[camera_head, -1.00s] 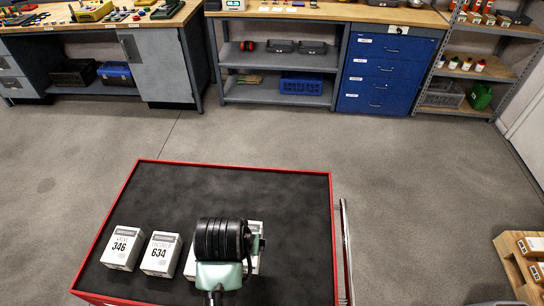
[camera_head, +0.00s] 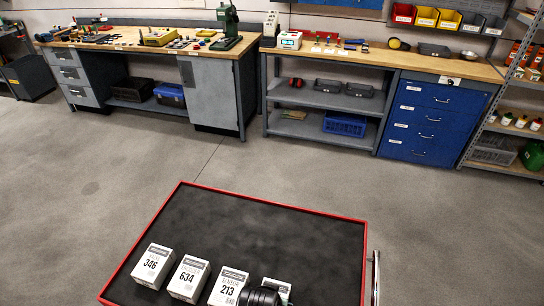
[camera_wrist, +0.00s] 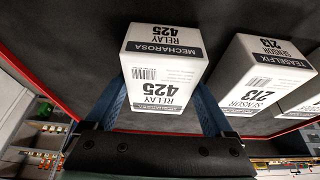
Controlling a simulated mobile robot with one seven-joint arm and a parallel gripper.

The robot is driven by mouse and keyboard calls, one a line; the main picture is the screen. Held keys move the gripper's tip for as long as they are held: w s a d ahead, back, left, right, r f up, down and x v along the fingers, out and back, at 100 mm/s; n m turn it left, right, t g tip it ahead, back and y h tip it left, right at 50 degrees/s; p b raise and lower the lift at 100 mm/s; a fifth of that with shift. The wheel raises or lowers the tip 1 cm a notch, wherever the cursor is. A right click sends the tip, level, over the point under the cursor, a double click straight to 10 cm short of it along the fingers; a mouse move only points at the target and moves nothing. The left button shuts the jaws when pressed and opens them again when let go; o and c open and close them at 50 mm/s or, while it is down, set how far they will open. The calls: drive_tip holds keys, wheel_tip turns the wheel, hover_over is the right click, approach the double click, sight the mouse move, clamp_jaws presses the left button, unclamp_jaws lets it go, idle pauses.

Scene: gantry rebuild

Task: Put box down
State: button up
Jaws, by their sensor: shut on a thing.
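My gripper (camera_wrist: 162,108) has its two blue fingers on either side of a white box marked "RELAY 425" (camera_wrist: 164,62) in the wrist view. It is shut on this box. In the head view part of the box (camera_head: 284,287) shows behind my dark wrist at the bottom edge. The box is over the dark top of the red-rimmed cart (camera_head: 290,215), at the right end of a row of boxes. I cannot tell whether its base touches the cart top. In the head view the fingers are hidden.
White boxes marked 346 (camera_head: 152,266), 634 (camera_head: 188,278) and 213 (camera_head: 228,287) stand on the cart, left of the held box. In the wrist view, box 213 (camera_wrist: 262,78) is close on the right, with a gap. The back of the cart top is clear. Workbenches (camera_head: 215,92) line the wall.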

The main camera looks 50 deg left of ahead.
drive_tip(key=shift+f, duration=0.15)
drive_tip(key=o, duration=1.4)
drive_tip(key=v, duration=1.2)
drive_tip(key=shift+r+b, duration=0.2)
drive_tip(key=shift+b, duration=0.1)
